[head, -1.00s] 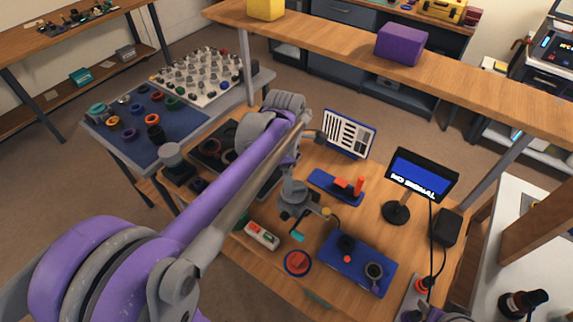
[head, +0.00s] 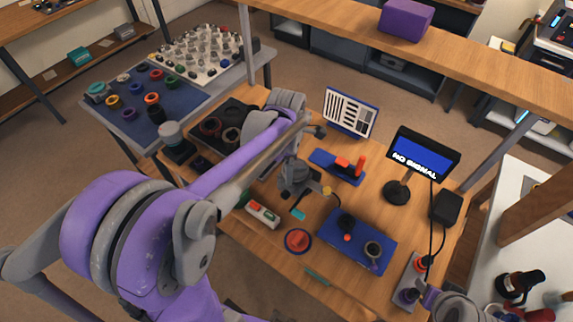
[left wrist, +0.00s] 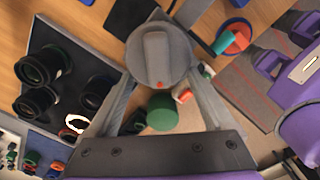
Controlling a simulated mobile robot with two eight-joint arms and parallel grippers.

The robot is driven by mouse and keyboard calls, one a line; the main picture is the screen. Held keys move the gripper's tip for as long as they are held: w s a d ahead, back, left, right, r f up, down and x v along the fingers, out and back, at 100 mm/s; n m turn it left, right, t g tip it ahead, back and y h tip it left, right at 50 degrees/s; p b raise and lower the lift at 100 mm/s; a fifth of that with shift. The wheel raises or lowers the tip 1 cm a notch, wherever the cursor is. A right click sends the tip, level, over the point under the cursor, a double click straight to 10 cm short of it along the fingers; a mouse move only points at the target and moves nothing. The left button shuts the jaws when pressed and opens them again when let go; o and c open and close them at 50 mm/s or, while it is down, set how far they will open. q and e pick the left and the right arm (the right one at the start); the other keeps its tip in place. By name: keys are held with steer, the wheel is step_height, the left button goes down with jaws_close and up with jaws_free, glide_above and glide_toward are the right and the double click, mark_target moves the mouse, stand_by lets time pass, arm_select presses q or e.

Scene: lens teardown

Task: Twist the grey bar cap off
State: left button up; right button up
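The grey bar cap (left wrist: 155,50) is a round disc with a raised bar across its face and a small red dot at its edge. In the left wrist view it lies between the fingers of my left gripper (left wrist: 161,72). The fingers reach the lower sides of the cap with no clear gap. I cannot tell whether they press on it. In the head view my left gripper (head: 297,180) is over the middle of the wooden bench, and the cap cannot be told apart there. My right gripper does not show; only part of my right arm is at the lower right.
A dark tray (left wrist: 62,62) with several black rings lies left of the cap, and a green cylinder (left wrist: 161,112) is below it. On the bench are a red round part (head: 298,240), a blue mat (head: 330,250) and a monitor (head: 421,155). A shelf beam (head: 480,65) spans the back.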

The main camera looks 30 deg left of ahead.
arm_select(q)
steer(key=c, duration=0.3)
steer(key=shift+s+d+n, duration=0.1)
steer(key=shift+n, duration=0.6)
steer(key=shift+s+d+n, duration=0.1)
steer(key=shift+n, duration=0.6)
steer(key=n, duration=0.2)
steer(key=shift+s+d+n, duration=0.15)
steer(key=shift+d+n, duration=0.15)
steer(key=shift+d+n, duration=0.25)
steer(key=shift+n, duration=1.05)
